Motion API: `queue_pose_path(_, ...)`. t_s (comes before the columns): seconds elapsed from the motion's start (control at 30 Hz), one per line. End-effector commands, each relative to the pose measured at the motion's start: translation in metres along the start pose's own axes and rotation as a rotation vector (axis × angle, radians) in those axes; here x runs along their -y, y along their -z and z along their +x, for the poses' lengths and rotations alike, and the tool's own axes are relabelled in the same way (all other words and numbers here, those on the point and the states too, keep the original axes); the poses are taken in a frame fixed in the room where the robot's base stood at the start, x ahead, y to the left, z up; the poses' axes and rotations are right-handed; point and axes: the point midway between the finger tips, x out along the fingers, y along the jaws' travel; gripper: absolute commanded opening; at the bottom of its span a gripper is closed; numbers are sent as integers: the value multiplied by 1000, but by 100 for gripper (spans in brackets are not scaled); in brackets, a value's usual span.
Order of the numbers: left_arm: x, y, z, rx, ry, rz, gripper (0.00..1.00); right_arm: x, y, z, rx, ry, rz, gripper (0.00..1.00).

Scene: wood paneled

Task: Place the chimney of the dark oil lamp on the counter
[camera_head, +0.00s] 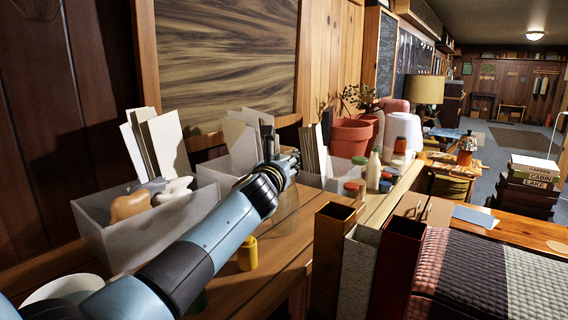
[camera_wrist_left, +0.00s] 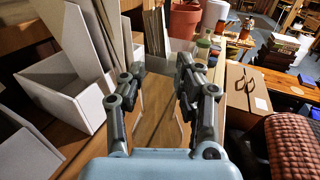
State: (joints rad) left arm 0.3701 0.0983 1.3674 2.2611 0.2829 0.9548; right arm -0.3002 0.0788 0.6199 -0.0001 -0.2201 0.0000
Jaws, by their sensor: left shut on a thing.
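My left gripper (camera_head: 287,163) reaches in over the wooden counter (camera_head: 225,285) along the wall. It is shut on a clear glass chimney (camera_head: 286,205), which hangs below the fingers and is hard to make out. In the left wrist view the chimney (camera_wrist_left: 160,122) shows as a faint see-through outline between the two fingers of the gripper (camera_wrist_left: 160,85). I cannot tell whether its lower end touches the counter. I cannot make out the dark oil lamp's base. My right gripper is not in view.
White bins (camera_head: 100,218) with boards stand along the wall. A yellow container (camera_head: 247,254) is on the counter near my arm. Several jars (camera_head: 358,172) and terracotta pots (camera_head: 350,137) stand farther back. Tall open boxes (camera_head: 333,245) and a quilt (camera_head: 470,275) are at the right.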

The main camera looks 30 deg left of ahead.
Motion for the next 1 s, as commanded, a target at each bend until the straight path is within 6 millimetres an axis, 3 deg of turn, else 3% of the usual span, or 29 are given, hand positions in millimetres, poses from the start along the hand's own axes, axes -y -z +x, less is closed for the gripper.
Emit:
queue_pose_path(0.13,0,3,0,0,0,0,0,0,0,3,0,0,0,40)
queue_pose_path(0.17,0,4,0,0,0,0,34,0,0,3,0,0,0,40)
queue_pose_path(0.33,0,3,0,0,0,0,56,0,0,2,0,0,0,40)
queue_pose_path(0.67,0,-2,0,0,0,0,56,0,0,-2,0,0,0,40)
queue_pose_path(0.77,0,-2,-13,-3,0,0,56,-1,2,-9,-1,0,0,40)
queue_pose_path(1.0,0,-3,-67,-3,0,0,56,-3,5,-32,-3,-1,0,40)
